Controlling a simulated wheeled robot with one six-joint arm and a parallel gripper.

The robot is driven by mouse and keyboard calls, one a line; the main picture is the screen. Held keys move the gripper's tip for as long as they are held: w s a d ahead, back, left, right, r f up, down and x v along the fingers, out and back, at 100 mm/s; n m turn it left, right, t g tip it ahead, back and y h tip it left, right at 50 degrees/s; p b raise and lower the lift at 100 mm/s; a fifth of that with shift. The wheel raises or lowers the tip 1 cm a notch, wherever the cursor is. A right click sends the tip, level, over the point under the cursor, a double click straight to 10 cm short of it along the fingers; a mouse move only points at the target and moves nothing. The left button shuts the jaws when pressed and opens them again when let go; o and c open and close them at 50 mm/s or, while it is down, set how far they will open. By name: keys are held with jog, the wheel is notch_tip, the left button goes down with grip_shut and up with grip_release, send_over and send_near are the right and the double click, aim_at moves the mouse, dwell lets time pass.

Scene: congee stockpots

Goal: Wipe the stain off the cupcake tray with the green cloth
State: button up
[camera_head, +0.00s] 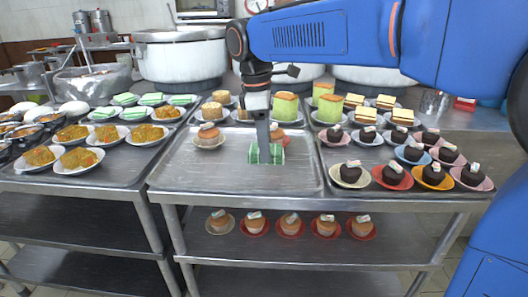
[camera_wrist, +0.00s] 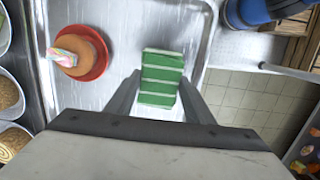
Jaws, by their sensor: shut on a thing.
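The green cloth (camera_head: 277,155), with pale stripes, is on or just above the metal cupcake tray (camera_head: 225,174), right of its middle. In the wrist view the cloth (camera_wrist: 161,80) sits between the two fingers. My gripper (camera_head: 264,152) points straight down and is shut on the cloth. It also shows in the wrist view (camera_wrist: 160,98). A cupcake on a pale saucer (camera_head: 209,137) stands at the tray's back left. A cupcake on a red saucer (camera_wrist: 82,53) shows left of the cloth in the wrist view. I cannot make out the stain.
Chocolate cakes on coloured saucers (camera_head: 392,176) fill the right tray. Plates of yellow food (camera_head: 76,158) stand on the left. Large pots (camera_head: 181,58) and green cakes (camera_head: 285,107) stand behind. The tray's front and left are bare. More cupcakes (camera_head: 290,224) sit on the shelf below.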

jog(key=shift+r, duration=1.6)
